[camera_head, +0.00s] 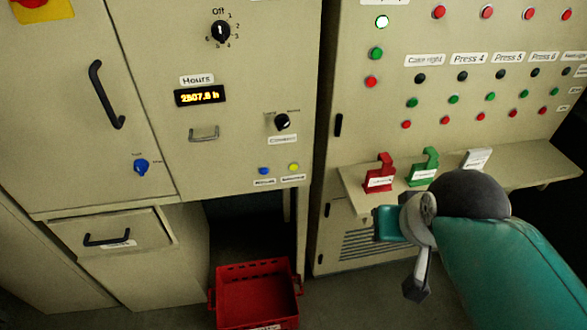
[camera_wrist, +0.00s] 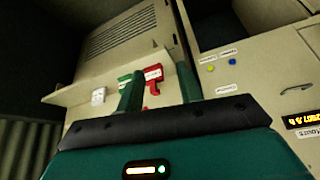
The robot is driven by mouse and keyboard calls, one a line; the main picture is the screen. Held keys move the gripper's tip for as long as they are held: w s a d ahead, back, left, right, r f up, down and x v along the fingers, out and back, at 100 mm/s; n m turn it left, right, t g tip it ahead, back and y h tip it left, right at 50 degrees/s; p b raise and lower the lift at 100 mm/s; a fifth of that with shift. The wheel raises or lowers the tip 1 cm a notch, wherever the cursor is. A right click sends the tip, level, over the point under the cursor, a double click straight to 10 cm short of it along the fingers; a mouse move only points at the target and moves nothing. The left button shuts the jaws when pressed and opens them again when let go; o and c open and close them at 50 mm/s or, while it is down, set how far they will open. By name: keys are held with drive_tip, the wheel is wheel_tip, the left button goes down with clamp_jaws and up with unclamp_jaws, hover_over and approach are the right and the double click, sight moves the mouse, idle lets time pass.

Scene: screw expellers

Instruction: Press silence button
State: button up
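A blue button (camera_head: 263,171) and a yellow button (camera_head: 293,167) sit side by side low on the middle cabinet, each above a small label. I cannot read clearly which label says silence. In the wrist view, which is turned over, the yellow button (camera_wrist: 211,68) and blue button (camera_wrist: 232,61) show right of my gripper. My gripper (camera_wrist: 160,88) has its two fingers spread, with nothing between them. It is apart from the buttons. In the head view my arm is at the lower right, before the right cabinet's shelf.
A shelf (camera_head: 544,166) juts from the right cabinet, carrying a red holder (camera_head: 379,173), a green holder (camera_head: 424,166) and a white item (camera_head: 477,159). A red crate (camera_head: 256,297) stands on the floor below the buttons. A black knob (camera_head: 282,121) sits above them.

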clamp_jaws()
idle(1.7)
